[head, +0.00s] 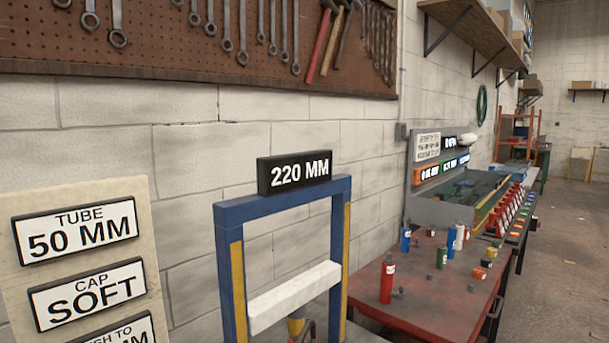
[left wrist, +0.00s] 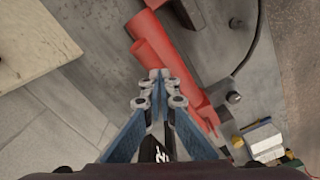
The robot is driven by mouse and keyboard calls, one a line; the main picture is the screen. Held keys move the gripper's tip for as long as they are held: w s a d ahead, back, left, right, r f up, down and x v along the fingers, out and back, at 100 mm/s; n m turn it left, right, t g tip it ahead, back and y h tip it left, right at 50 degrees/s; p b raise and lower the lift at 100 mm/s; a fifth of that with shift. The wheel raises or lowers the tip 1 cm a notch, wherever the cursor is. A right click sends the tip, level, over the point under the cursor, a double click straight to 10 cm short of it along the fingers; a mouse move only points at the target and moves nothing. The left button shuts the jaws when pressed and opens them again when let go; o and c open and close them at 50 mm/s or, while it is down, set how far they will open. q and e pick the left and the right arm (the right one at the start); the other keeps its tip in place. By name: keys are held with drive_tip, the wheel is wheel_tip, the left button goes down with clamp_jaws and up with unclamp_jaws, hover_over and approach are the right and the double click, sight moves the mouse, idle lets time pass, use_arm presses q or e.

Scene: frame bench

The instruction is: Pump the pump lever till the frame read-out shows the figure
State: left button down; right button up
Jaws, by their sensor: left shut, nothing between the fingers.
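The blue press frame (head: 228,270) stands against the wall in the head view. The black read-out (head: 293,172) on its top bar shows 220 MM. A white crossbar (head: 293,297) spans the posts, with a yellow part (head: 296,326) below it. In the left wrist view, red pump parts (left wrist: 160,50) with round bodies lie on a grey surface; I cannot tell for sure which piece is the lever. My left gripper (left wrist: 157,76) is shut and empty, its tips at or just over the red parts; contact is unclear. My right gripper is not in view.
A pale board (head: 90,265) at left carries signs: TUBE 50 MM, CAP SOFT and a third, cut off. A red table (head: 430,300) at right holds several bottles and small parts. A dark hose (left wrist: 250,45) curves beside the pump. The floor at far right is clear.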

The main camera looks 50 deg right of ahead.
use_arm(q)
wheel_tip(320, 180, down, 3)
drive_tip(key=shift+r+b, duration=0.1)
drive_tip(key=shift+b, duration=0.6)
wheel_tip(320, 180, down, 6)
drive_tip(key=b, duration=0.4)
drive_tip(key=shift+r, duration=0.25)
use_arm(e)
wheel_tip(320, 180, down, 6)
use_arm(q)
drive_tip(key=shift+r+p, duration=0.25)
drive_tip(key=shift+p, duration=0.05)
drive_tip(key=shift+r, duration=0.2)
wheel_tip(320, 180, up, 8)
drive_tip(key=p, duration=0.5)
drive_tip(key=shift+r, duration=0.1)
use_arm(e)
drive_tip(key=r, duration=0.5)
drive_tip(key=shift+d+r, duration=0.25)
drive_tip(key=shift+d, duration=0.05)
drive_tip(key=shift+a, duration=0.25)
